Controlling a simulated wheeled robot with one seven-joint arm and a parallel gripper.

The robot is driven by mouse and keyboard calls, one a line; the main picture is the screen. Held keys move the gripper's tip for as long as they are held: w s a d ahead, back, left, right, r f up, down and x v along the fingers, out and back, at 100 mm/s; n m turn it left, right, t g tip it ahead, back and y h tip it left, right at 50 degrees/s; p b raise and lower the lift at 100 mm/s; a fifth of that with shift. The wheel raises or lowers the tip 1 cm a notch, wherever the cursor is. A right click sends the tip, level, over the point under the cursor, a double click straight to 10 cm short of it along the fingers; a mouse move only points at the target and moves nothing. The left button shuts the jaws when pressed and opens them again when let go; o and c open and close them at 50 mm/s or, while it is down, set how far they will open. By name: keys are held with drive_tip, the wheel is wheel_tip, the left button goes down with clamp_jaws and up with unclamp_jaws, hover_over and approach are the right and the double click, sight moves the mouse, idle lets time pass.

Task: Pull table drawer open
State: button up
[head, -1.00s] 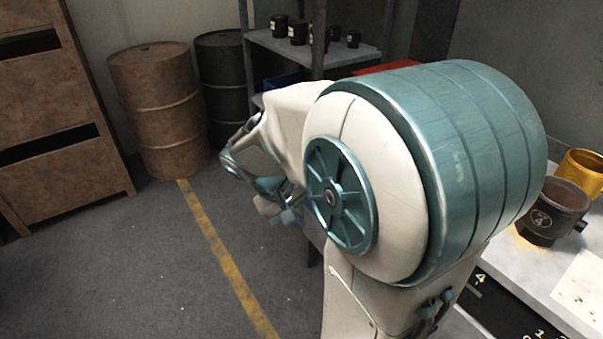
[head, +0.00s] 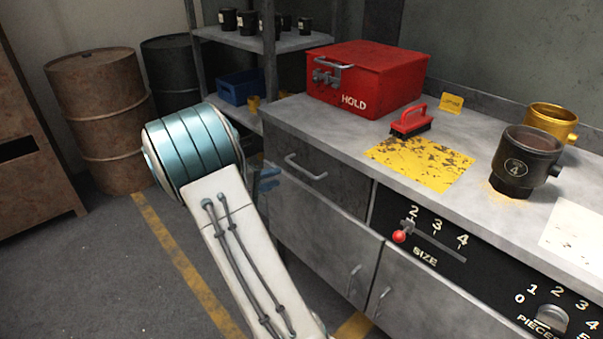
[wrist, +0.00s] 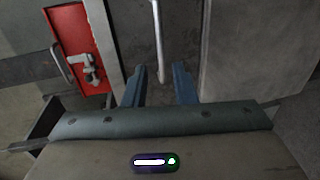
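The table drawer (head: 335,186) is a dark grey front under the table top, flush with the table. Its pale bar handle (head: 305,168) runs across it. In the wrist view the drawer front (wrist: 183,40) lies ahead and the handle (wrist: 158,40) appears upright, its near end between my fingertips in the picture. My gripper (wrist: 159,85) is open, with two blue fingers apart and nothing between them that I can see held. In the head view my gripper (head: 266,180) is just left of the handle, mostly hidden behind my arm.
A red HOLD box (head: 365,80), a red brush (head: 411,122), a yellow mat (head: 420,163) and a black pot (head: 524,165) stand on the table top (head: 470,130). Cabinet doors (head: 325,240) lie below the drawer.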

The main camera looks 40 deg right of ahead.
sight(300, 170)
drive_tip(key=x, duration=1.1)
drive_tip(key=shift+s+d+f+b, duration=0.1)
drive_tip(key=shift+d+b, duration=0.2)
drive_tip(key=shift+b, duration=0.1)
clamp_jaws()
